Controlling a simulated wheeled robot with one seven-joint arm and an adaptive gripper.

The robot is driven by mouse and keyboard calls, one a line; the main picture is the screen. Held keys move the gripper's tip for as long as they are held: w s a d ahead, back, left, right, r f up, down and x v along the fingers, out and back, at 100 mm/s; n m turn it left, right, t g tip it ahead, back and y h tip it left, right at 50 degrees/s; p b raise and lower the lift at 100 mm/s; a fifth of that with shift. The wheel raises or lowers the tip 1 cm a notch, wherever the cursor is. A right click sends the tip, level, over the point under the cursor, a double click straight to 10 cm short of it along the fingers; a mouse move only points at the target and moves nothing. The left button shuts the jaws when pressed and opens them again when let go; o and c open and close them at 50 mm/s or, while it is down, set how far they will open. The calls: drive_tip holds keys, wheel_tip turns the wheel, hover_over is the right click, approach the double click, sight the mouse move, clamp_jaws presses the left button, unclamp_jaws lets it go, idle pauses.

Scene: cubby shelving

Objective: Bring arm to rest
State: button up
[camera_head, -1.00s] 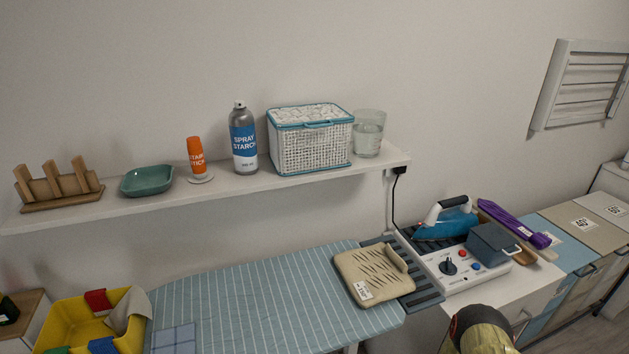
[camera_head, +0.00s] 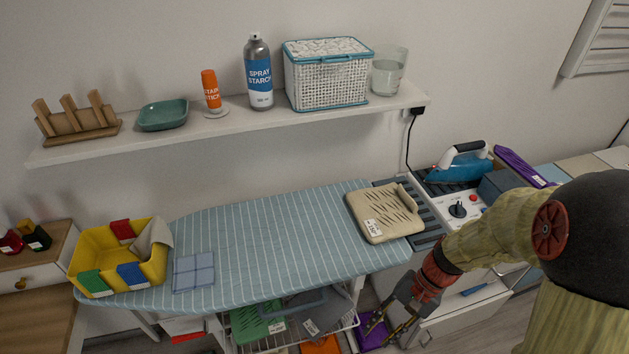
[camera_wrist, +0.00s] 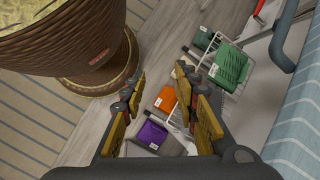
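My gripper (camera_head: 391,326) hangs at the lower right in the head view, pointing down beside the front edge of the ironing board (camera_head: 268,248). In the wrist view my gripper (camera_wrist: 160,112) shows two yellow-padded fingers spread apart. Nothing is between the fingers at their tips; the floor and the items below show through the gap. My arm is bent, with its elbow at the right of the head view.
The wall shelf (camera_head: 200,132) holds a spray can (camera_head: 258,75) and a white basket (camera_head: 328,80). A yellow bin (camera_head: 110,262) stands on the board's left. A wire rack (camera_head: 285,335) is under the board. An iron (camera_head: 458,168) stands at right.

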drive_tip(key=s+d+r+n+t+h+p, duration=0.1)
drive_tip(key=s+r+n+t+h, duration=0.1)
drive_tip(key=r, duration=1.2)
drive_tip(key=s+d+r+n+t+h, duration=0.1)
drive_tip(key=r+n+t, duration=0.4)
drive_tip(key=r, duration=0.8)
drive_tip(key=shift+s+d+r+t+h+p, duration=0.5)
drive_tip(key=shift+t+h, duration=0.3)
drive_tip(key=shift+h, duration=0.6)
drive_tip(key=shift+a+f, duration=0.1)
